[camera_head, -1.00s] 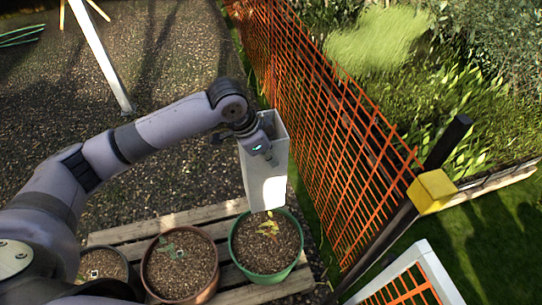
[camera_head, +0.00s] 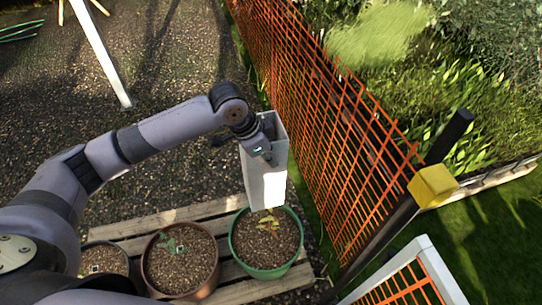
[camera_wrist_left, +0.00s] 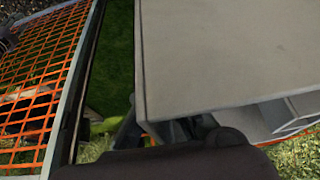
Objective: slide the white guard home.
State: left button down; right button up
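The white guard (camera_head: 263,180) is a tall, square, open-topped tube. It is upright, slightly tilted in the head view, with its lower end at the far side of the green pot (camera_head: 234,262). A yellowish seedling (camera_head: 268,224) shows in that pot just below the guard's lower edge; I cannot tell whether the guard is over it or behind it. My left gripper (camera_head: 263,153) is shut on the guard's near wall close to its top. In the left wrist view the guard's pale face (camera_wrist_left: 225,50) fills much of the picture. My right gripper is not in view.
A brown pot (camera_head: 150,272) with a small plant and a dark pot (camera_head: 128,268) stand left of the green pot on wooden slats (camera_head: 135,229). An orange mesh fence (camera_head: 320,120) runs close along the right. A yellow-capped post (camera_head: 433,187) and a white-framed mesh panel (camera_head: 425,262) stand right.

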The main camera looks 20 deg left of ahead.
pick_arm(q)
jog(key=shift+f+b, duration=1)
jog(key=shift+f, duration=2.55)
jog(key=b, duration=0.3)
send_over(271, 201)
jog(key=shift+w+f, duration=0.1)
jog(key=shift+f, duration=3.45)
jog(key=shift+f, duration=0.15)
jog(key=shift+f+b, duration=1.5)
jog(key=shift+f, duration=2)
jog(key=shift+f, duration=0.15)
